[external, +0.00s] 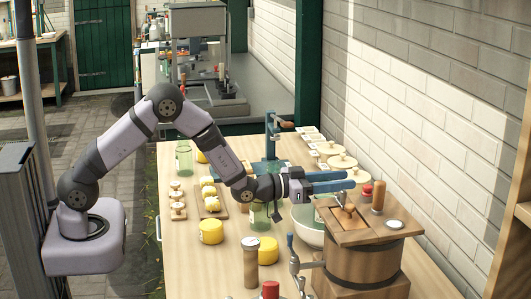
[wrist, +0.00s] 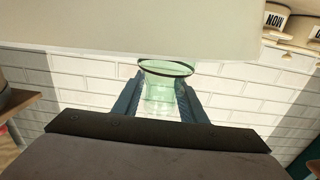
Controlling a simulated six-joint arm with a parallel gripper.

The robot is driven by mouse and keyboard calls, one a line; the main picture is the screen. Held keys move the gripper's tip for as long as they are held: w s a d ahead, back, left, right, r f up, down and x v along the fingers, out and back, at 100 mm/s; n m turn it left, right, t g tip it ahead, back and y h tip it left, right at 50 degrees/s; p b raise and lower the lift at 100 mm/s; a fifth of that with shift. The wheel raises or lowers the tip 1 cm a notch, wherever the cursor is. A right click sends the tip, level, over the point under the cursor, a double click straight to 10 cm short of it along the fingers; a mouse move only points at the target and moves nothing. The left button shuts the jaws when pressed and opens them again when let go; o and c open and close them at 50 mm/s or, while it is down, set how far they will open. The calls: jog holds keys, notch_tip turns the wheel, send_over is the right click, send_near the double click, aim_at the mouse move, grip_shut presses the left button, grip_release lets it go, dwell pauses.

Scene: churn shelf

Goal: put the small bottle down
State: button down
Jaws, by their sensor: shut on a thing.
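The small bottle (wrist: 160,88) is clear green glass with a round rim. In the wrist view it sits between the two blue fingers of my gripper (wrist: 165,98), which is shut on it. In the external view my gripper (external: 334,182) reaches right, above the white bowl (external: 304,228) and beside the wooden churn (external: 362,258). The held bottle is mostly hidden there behind the fingers and the churn's lid. I cannot tell from this view how far its base is above anything.
A blue press (external: 271,150) and round wooden lids (external: 342,161) stand behind. A brick wall (external: 420,110) borders the table's right side.

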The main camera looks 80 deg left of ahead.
jog(key=c, duration=1.1)
grip_release()
jog(key=shift+r, duration=0.1)
jog(key=s, duration=0.3)
jog(key=shift+s+r, duration=0.15)
jog(key=shift+r, duration=0.25)
notch_tip(320, 180, up, 7)
jog(key=shift+r+b, duration=0.15)
jog(key=shift+b, duration=0.3)
